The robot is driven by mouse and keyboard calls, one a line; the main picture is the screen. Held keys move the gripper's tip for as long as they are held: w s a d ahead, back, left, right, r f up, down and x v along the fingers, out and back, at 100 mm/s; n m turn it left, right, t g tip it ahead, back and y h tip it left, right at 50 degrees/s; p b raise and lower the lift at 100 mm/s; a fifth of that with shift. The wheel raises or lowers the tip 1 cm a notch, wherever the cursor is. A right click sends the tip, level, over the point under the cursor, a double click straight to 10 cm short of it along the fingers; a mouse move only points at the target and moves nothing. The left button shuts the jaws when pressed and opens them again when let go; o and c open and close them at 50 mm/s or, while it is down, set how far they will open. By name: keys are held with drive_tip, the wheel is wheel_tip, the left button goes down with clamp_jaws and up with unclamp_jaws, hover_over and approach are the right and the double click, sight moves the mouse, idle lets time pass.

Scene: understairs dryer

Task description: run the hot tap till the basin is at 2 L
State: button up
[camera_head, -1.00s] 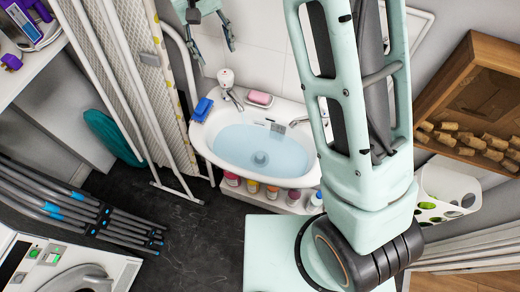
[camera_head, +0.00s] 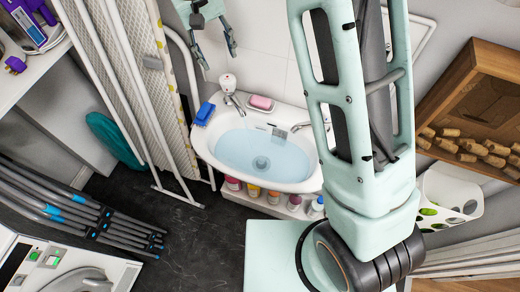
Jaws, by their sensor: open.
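The white basin (camera_head: 212,160) is fixed to the tiled wall and holds bluish water, with a round drain fitting showing through it. A chrome tap (camera_head: 233,103) with a pale, red-marked top (camera_head: 227,82) stands at its left rear.
A blue brush (camera_head: 205,112) and a pink soap (camera_head: 261,102) lie on the basin's rim. Several jars (camera_head: 253,189) stand on a shelf below. An ironing board (camera_head: 135,85) leans at left. A wooden rack with corks (camera_head: 470,145) hangs at right.

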sight(227, 79)
drive_tip(key=n+p, duration=0.2)
drive_tip(key=n, duration=0.1)
drive_tip(key=shift+s+d+f+p, duration=0.15)
drive_tip(key=shift+s+d+p, duration=0.05)
drive_tip(key=shift+p, duration=0.2)
drive_tip(key=f, duration=0.7)
drive_tip(key=w+d+f, duration=0.1)
drive_tip(key=f, duration=0.2)
drive_tip(key=shift+f, duration=0.2)
drive_tip(key=shift+w, duration=0.1)
